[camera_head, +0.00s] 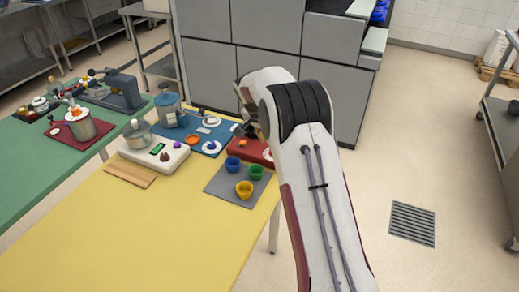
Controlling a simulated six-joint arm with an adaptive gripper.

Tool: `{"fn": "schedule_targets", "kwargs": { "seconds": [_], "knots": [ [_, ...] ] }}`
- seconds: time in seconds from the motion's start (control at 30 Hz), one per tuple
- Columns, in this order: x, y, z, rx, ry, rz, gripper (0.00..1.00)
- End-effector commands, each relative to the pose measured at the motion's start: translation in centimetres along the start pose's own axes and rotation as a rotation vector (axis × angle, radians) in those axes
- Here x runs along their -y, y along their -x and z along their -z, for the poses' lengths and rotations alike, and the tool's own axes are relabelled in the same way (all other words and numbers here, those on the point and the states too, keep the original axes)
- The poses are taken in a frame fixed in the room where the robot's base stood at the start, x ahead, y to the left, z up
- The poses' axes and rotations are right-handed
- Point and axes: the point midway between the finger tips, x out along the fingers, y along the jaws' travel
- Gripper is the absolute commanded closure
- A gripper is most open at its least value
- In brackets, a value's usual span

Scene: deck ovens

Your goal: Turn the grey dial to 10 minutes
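My arm reaches over the right side of the yellow table, and its wrist hides much of what lies behind it. My gripper (242,131) shows only as a small dark part beside the red box (240,151), at the table's back right. Its fingers are too small and covered to tell whether they are open or shut. I cannot make out a grey dial with minute marks. A white box (149,158) with a green display and small knobs stands left of the red box. Small round pale parts (210,122) lie on the blue board (197,142); I cannot tell whether one is the dial.
A grey mat (226,199) holds blue, green and yellow cups (244,189) close to my arm. A green table (35,165) with more devices stands further left. The yellow table's front (130,240) is clear.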

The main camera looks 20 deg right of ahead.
Motion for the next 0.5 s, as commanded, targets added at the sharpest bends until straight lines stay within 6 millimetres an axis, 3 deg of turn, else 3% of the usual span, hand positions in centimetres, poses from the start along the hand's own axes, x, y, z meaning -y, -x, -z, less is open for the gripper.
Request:
{"fn": "schedule_targets", "kwargs": {
  "seconds": [0.5],
  "knots": [
    [0.0,2.0,-4.8,-0.001,0.001,0.000,0.61]
  ]
}}
